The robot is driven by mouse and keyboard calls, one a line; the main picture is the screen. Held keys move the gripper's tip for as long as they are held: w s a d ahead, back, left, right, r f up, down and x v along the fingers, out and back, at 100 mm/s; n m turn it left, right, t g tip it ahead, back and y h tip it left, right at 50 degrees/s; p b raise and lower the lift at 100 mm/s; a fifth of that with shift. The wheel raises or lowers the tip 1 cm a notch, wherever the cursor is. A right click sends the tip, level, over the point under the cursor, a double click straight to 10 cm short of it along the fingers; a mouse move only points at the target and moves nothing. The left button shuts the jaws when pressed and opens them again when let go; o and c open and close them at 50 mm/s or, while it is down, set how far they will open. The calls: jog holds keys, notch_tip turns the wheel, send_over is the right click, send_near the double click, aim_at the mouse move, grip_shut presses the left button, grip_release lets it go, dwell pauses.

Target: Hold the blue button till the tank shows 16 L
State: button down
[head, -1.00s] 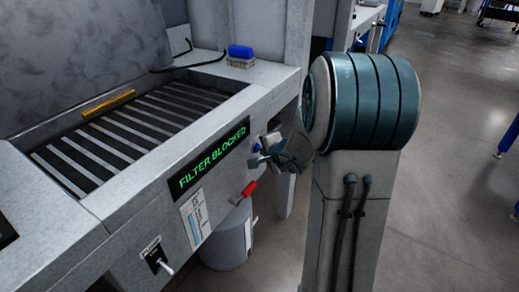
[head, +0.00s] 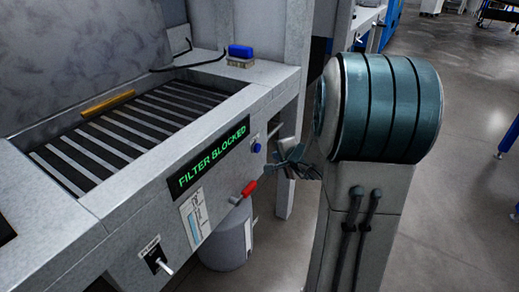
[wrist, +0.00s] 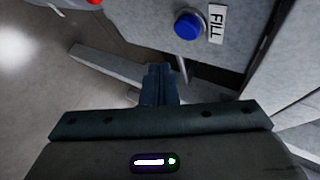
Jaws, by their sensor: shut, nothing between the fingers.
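The blue button (head: 257,148) is on the front panel of the grey washing stand, right of the display. In the wrist view the blue button (wrist: 188,25) stands out from the panel beside a label reading FILL. My gripper (head: 272,169) is shut and empty, a little below and right of the button in the head view, and apart from it. Its closed fingers (wrist: 158,84) show below the button in the wrist view. The display (head: 210,156) reads FILTER BLOCKED in green. A white level gauge with a blue column (head: 194,221) is below it; its reading is too small to tell.
A red-handled lever (head: 249,188) sticks out below the display. A toggle switch (head: 160,262) is at the lower left. A slatted basin (head: 130,130) is on top, with a blue brush (head: 240,52) at its back corner. A grey bin (head: 228,240) stands underneath.

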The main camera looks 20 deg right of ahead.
jog(key=shift+s+d, duration=0.65)
jog(key=shift+s, duration=0.15)
dwell(0.9)
